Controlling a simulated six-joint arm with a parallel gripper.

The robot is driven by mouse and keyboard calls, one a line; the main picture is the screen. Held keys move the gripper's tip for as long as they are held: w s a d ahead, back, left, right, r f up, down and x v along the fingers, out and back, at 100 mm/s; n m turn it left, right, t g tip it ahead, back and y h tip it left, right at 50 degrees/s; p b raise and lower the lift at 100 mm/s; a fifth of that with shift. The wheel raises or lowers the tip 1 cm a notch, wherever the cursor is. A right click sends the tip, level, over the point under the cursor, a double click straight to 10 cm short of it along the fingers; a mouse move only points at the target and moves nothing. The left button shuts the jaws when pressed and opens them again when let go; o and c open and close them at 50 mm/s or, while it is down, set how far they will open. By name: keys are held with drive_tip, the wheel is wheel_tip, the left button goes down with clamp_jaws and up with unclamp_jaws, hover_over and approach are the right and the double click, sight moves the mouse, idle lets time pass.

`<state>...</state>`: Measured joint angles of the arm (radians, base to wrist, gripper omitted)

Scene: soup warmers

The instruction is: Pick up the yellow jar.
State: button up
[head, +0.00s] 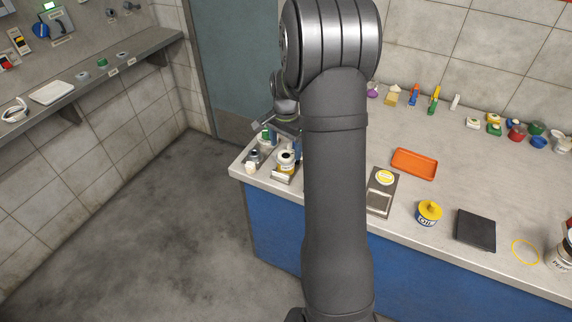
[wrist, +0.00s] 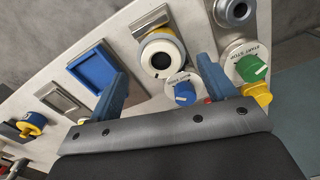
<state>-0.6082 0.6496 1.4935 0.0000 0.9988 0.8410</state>
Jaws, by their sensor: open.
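A yellow jar (wrist: 181,42) with a white ring-shaped top and dark centre stands at the upper middle of the wrist view. In the head view the same jar (head: 286,165) is near the counter's left end, just left of my arm. My gripper (wrist: 160,70) has its two blue fingers apart, one on each side of the jar in the picture. They hold nothing; I cannot tell whether they touch the jar or its height. In the head view my arm hides part of the gripper. A yellow-topped OIL pot (head: 429,213) stands farther right.
A START/STOP unit with a green knob (wrist: 252,68), a blue knob (wrist: 185,91) and a grey metal cylinder (wrist: 233,11) are close around the jar. An orange tray (head: 414,164) and black pad (head: 476,230) lie farther along the counter (head: 345,148).

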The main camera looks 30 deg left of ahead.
sight(286, 158)
wheel_tip(286, 158, down, 8)
drive_tip(key=shift+w+r, duration=0.1)
drive_tip(key=shift+r, duration=0.15)
drive_tip(key=shift+c, duration=0.3)
drive_tip(key=c, duration=1.1)
